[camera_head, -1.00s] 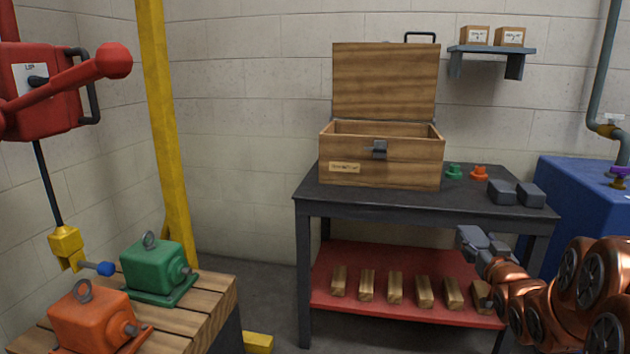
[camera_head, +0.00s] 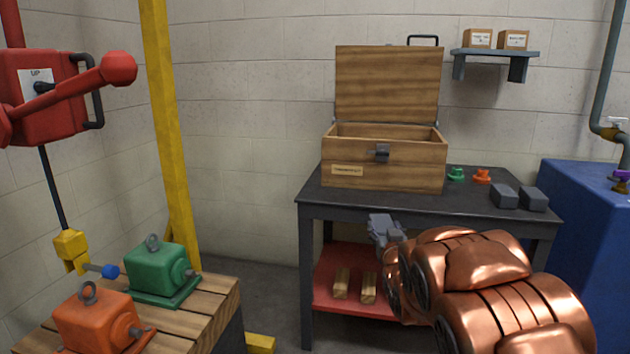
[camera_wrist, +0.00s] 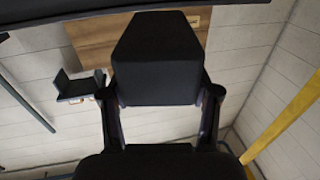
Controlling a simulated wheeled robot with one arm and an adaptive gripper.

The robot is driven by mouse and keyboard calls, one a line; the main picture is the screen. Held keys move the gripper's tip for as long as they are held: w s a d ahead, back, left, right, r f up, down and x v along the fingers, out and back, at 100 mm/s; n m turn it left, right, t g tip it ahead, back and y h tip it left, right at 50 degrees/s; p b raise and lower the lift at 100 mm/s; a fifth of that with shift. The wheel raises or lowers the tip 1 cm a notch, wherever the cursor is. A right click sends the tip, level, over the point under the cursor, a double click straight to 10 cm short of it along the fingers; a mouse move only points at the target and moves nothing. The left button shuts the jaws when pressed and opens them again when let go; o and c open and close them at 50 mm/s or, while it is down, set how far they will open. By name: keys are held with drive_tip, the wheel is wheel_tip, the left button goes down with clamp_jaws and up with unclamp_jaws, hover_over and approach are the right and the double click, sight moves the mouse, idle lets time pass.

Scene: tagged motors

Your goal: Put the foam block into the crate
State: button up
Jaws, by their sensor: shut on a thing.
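The foam block (camera_wrist: 157,60) is a dark block that fills the middle of the wrist view between my two fingers. My gripper (camera_wrist: 160,95) is shut on it. In the head view my gripper (camera_head: 386,232) is in front of the table's front edge, below and in front of the crate; the block is hard to tell from the grey fingers there. The wooden crate (camera_head: 350,175) stands on the dark table with its lid (camera_head: 388,85) raised and its top open. Its inside floor is hidden. Part of its wood (camera_wrist: 95,42) shows behind the block.
Two grey blocks (camera_head: 504,196) lie on the table (camera_head: 470,205), right of the crate, near green and orange knobs (camera_head: 482,176). Wooden bars (camera_head: 341,284) lie on the red lower shelf. A wall shelf (camera_head: 495,53) hangs above right. Motors (camera_head: 160,270) stand at left by a yellow post (camera_head: 165,130).

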wheel_tip(320, 180, up, 34)
drive_tip(key=p, duration=3.3)
drive_tip(key=shift+r+p, duration=0.25)
drive_tip(key=shift+p, duration=0.05)
